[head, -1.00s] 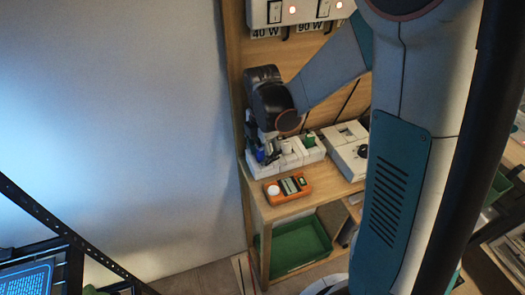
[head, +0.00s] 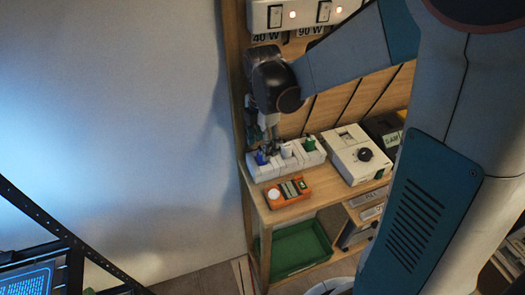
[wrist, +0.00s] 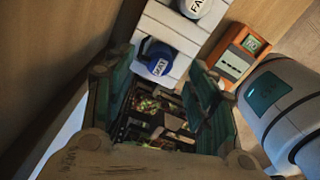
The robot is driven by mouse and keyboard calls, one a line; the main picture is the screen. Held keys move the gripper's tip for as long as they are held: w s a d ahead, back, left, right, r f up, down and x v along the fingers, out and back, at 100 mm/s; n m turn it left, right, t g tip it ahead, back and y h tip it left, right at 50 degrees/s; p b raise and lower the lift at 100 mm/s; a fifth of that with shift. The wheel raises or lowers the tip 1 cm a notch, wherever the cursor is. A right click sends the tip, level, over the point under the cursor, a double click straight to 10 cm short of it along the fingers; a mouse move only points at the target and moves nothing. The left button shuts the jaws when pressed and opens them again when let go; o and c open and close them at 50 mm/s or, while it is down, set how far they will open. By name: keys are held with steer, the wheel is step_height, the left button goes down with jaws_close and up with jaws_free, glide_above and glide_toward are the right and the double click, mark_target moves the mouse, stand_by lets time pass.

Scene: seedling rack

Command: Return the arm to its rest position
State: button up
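My arm is folded over the bench in the head view, with my gripper (head: 268,132) pointing down just above the left part of a white strip (head: 262,171). In the wrist view the two teal-padded fingers of my gripper (wrist: 160,98) stand apart with nothing held between them. A blue plug (wrist: 158,58) with a white label sits in the strip, just beyond the fingertips and apart from them. It shows in the head view as a blue spot (head: 261,158) below my gripper.
A white plug marked FAN (wrist: 196,8) and a green plug (head: 309,144) also sit in the strip. An orange meter (head: 288,191) lies in front. A white box with a black knob (head: 350,160) stands right. A switch panel (head: 305,14) is above; a green tray (head: 298,249) is below.

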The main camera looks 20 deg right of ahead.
steer(key=shift+r, duration=1.05)
steer(key=shift+s+r+m, duration=0.35)
steer(key=shift+r+m, duration=0.05)
steer(key=shift+m, duration=0.1)
steer(key=s+r+m+t+b, duration=0.1)
steer(key=s+r+m+t, duration=0.2)
steer(key=s+m, duration=0.4)
steer(key=s+r+m+t, duration=0.3)
steer(key=s+m, duration=0.4)
steer(key=m, duration=0.6)
steer(key=shift+r+t+b, duration=0.2)
steer(key=shift+t+b, duration=0.2)
steer(key=shift+t, duration=0.2)
